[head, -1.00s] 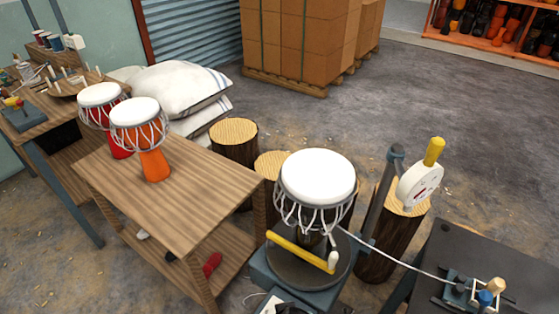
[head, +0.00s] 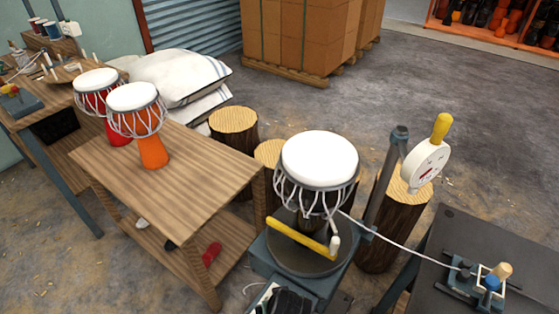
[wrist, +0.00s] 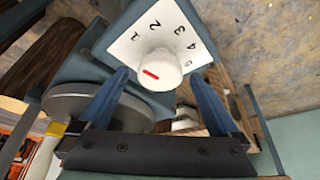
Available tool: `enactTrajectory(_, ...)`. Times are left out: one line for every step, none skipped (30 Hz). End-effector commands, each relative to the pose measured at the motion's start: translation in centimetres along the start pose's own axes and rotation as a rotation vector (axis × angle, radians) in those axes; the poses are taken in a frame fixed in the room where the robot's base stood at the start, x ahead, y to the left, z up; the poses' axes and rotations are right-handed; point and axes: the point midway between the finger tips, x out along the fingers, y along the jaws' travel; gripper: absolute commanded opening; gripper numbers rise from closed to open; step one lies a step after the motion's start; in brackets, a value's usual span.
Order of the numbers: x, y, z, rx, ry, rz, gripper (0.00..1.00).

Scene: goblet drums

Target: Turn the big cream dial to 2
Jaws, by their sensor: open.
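The big cream dial (wrist: 160,72) is a round knob with a red mark, on a white plate (wrist: 128,48) with the numerals 1 to 5. The red mark lies on the left part of the knob and points left, below the 1 and away from the 2. My gripper (wrist: 160,80) is open in the wrist view, its blue fingers on either side of the knob. I cannot tell whether they touch it. In the head view, a dark shape at the bottom edge, probably my gripper, hides most of the dial.
A white-topped goblet drum (head: 318,160) stands on a round turntable with a yellow bar (head: 300,238) beside the dial. A wooden table (head: 180,195) with two drums is at left. A gauge with a yellow top (head: 428,160) and a dark table (head: 480,235) are at right.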

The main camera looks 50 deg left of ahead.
Motion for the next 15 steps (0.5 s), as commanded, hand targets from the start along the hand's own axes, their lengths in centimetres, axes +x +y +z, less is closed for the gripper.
enactTrajectory(-0.02,0.00,-0.01,0.000,0.000,0.000,0.99)
enactTrajectory(-0.02,0.00,0.00,0.000,0.000,0.000,0.99)
enactTrajectory(-0.02,0.00,0.00,0.000,0.000,0.000,0.93)
enactTrajectory(-0.03,0.00,0.01,0.000,0.000,0.000,0.88)
enactTrajectory(-0.03,0.00,0.01,0.000,0.000,0.000,0.83)
enactTrajectory(-0.03,0.00,0.01,0.000,0.000,0.000,0.75)
enactTrajectory(-0.03,0.00,0.02,0.000,0.000,0.000,0.70)
enactTrajectory(-0.03,0.00,0.02,0.000,0.000,0.000,0.65)
enactTrajectory(-0.03,0.00,0.02,0.000,-0.001,0.000,0.57)
enactTrajectory(-0.03,-0.01,0.03,0.000,-0.001,0.000,0.52)
enactTrajectory(-0.03,-0.01,0.03,0.000,-0.001,0.000,0.47)
enactTrajectory(-0.03,-0.01,0.03,0.000,-0.001,-0.001,0.39)
enactTrajectory(-0.03,-0.01,0.03,0.000,-0.001,0.000,0.34)
enactTrajectory(-0.03,-0.01,0.04,0.000,-0.001,-0.001,0.29)
enactTrajectory(-0.03,-0.01,0.04,0.000,-0.001,-0.001,0.21)
